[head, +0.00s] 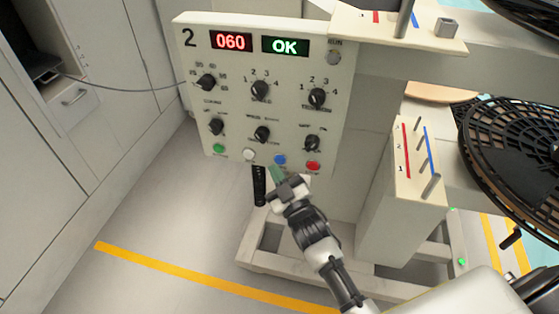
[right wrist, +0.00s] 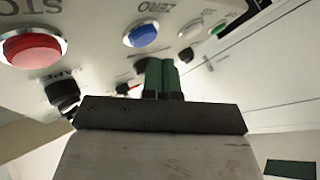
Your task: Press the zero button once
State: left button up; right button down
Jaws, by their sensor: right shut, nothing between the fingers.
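The control panel (head: 230,100) marked 2 has a row of buttons along its lower edge. The blue button (head: 280,160) sits between a white button (head: 249,155) and a red one (head: 313,166). In the right wrist view the word ZERO is beside the blue button (right wrist: 143,34), which looks unpressed. My right gripper (head: 275,172) is shut and empty, its green fingertips just below the blue button in the head view. In the right wrist view the fingertips (right wrist: 161,62) show apart from the blue button. My left gripper is not in view.
A green button (head: 218,148) is at the row's left end. Several black knobs (head: 262,134) stand above the buttons. Red 060 (head: 231,41) and green OK (head: 285,46) displays are lit. A dark piece (head: 259,186) hangs below the panel. Black reels (head: 515,155) are at right.

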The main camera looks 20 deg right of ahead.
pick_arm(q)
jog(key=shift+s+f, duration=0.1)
pick_arm(e)
jog(key=shift+w+d, duration=0.25)
jog(key=shift+w, duration=0.1)
dwell(0.5)
jog(key=shift+w+d, duration=0.2)
jog(key=shift+w, duration=0.1)
dwell(0.5)
jog(key=shift+s+a, duration=0.1)
jog(key=shift+s, duration=0.05)
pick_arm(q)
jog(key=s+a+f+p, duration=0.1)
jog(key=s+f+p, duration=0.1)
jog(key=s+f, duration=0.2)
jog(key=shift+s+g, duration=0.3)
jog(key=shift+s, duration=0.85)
pick_arm(e)
jog(key=s+a, duration=0.3)
jog(key=s, duration=0.2)
jog(key=shift+a, duration=0.25)
